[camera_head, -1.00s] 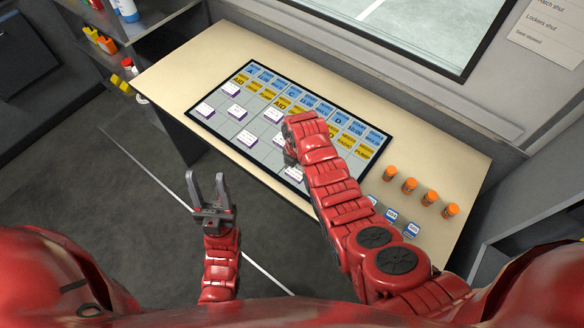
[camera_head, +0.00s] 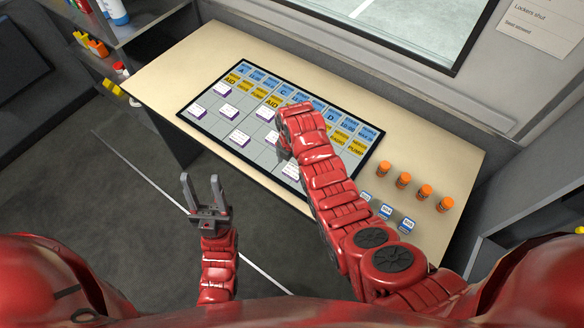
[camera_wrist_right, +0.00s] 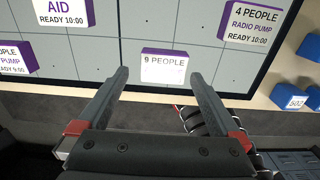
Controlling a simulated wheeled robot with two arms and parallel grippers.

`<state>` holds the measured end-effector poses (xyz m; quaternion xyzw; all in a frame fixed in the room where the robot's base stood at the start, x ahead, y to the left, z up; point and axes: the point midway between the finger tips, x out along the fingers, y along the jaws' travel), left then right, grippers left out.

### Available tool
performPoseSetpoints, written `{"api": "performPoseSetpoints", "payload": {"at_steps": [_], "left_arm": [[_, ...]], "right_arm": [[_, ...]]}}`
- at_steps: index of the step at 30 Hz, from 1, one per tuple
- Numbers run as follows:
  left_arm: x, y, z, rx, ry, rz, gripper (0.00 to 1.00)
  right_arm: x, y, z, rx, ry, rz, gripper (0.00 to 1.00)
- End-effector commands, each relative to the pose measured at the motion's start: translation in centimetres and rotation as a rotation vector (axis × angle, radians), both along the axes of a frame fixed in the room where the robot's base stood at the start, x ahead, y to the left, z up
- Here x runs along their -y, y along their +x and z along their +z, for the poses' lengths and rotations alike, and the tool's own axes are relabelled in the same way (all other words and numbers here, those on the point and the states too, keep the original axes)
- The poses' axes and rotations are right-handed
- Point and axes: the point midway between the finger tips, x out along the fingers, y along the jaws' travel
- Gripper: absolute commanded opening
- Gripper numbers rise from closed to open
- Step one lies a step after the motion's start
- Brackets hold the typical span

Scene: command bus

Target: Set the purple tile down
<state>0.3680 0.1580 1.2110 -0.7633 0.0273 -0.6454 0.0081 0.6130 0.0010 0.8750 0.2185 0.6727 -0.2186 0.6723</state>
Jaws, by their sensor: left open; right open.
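A purple tile with a white top reading "9 PEOPLE" (camera_wrist_right: 163,66) lies in the right wrist view at the board's near edge. My right gripper (camera_wrist_right: 158,76) is open, with one finger on each side of this tile and visible gaps to it. In the head view my right forearm hides most of that gripper. Other purple-sided tiles lie on the gridded board (camera_head: 262,155), among them one at the upper left (camera_head: 222,89) and one near my right arm (camera_head: 291,170). My left gripper (camera_head: 203,180) is open and empty, in front of the table over the floor.
Several orange bottles (camera_head: 404,180) stand on the table (camera_head: 440,150) right of the board. Blue blocks (camera_head: 386,211) sit nearer the front edge. Shelves (camera_head: 150,25) stand at the left. The table strip behind the board is clear.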

Motion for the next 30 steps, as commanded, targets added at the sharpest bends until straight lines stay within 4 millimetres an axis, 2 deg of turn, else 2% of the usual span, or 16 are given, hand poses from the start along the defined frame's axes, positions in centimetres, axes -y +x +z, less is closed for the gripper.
{"api": "performPoseSetpoints", "payload": {"at_steps": [5,7,9,12,18,25,28,30], "left_arm": [[0.0,0.0,-1.7,0.000,0.000,0.000,0.50],[0.0,0.0,-0.6,0.000,0.000,0.000,0.50],[0.0,0.0,-0.2,0.000,0.000,0.000,0.50],[0.0,0.0,1.6,0.001,0.000,0.000,0.50],[0.0,0.0,2.5,0.000,0.000,0.000,0.50],[0.0,0.0,2.4,0.000,0.000,0.000,0.50],[0.0,0.0,2.4,0.000,0.000,0.000,0.50],[0.0,0.0,2.4,0.000,0.000,0.000,0.50]], "right_arm": [[0.0,0.1,2.9,0.008,0.002,0.000,1.00],[0.0,0.1,5.4,0.005,0.001,0.000,1.00],[0.0,0.1,7.0,0.006,0.002,-0.001,1.00],[0.0,0.0,8.7,0.000,0.000,-0.001,1.00],[0.0,0.0,9.5,0.001,-0.001,-0.002,1.00],[0.1,0.5,9.0,0.023,0.007,-0.023,1.00],[0.3,2.4,7.9,0.119,0.043,-0.114,1.00],[0.5,4.9,7.0,0.243,0.101,-0.226,1.00]]}}
